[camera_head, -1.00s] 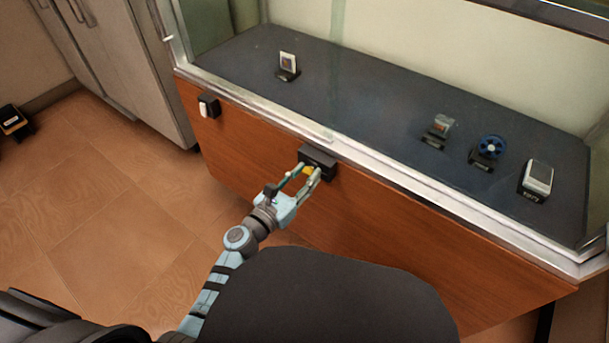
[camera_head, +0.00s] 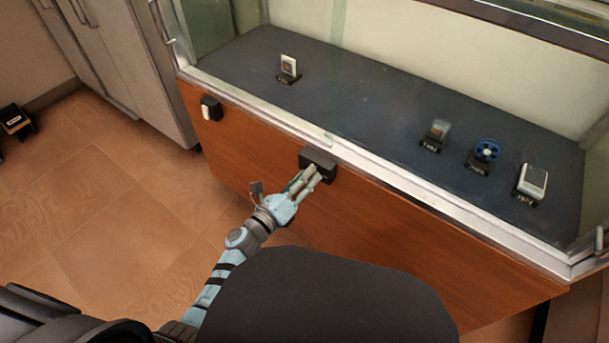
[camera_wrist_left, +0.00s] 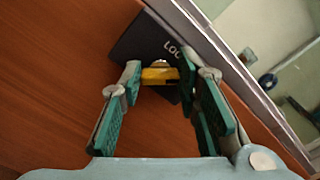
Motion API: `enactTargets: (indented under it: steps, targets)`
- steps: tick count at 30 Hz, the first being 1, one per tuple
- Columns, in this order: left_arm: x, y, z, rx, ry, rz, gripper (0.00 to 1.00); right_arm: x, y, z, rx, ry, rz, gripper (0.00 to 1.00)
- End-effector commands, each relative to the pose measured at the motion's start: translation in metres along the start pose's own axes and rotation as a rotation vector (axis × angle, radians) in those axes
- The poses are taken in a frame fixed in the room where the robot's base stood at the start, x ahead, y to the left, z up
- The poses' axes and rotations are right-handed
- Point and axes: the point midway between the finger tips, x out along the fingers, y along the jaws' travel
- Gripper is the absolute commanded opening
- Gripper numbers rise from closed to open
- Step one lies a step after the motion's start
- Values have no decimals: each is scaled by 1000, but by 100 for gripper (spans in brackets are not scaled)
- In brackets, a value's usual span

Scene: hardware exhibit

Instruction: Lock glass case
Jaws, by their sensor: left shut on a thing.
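The glass case (camera_head: 400,165) has a metal frame above a brown wooden front panel. A black lock box (camera_head: 318,163) is mounted on the panel just under the frame. It also shows in the left wrist view (camera_wrist_left: 137,43) with partly hidden white lettering, "LOC". My left gripper (camera_head: 312,177) is at the lock box, its green-padded fingers shut on a small yellow piece (camera_wrist_left: 160,76) at the face of the box. Whether this piece is a key or a knob I cannot tell. The fingers hide it in the head view. My right gripper is not in view.
A small black and white box (camera_head: 210,108) is fixed on the panel to the left. Several small exhibits, including a blue wheel (camera_head: 487,150), stand inside the case. Grey cabinets (camera_head: 125,65) stand at the left. The tiled floor (camera_head: 95,200) there is open.

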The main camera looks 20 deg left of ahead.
Motion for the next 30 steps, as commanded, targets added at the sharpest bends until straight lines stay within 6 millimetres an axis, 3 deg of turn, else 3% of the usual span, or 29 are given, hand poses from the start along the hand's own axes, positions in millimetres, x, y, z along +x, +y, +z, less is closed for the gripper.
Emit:
enactTargets:
  steps: [7,18,30]
  targets:
    - [0,0,0,-232,2,0,2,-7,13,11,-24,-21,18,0]
    - [0,1,0,-571,2,2,2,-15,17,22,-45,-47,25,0]
    - [0,3,-2,-802,1,2,2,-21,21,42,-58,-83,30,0]
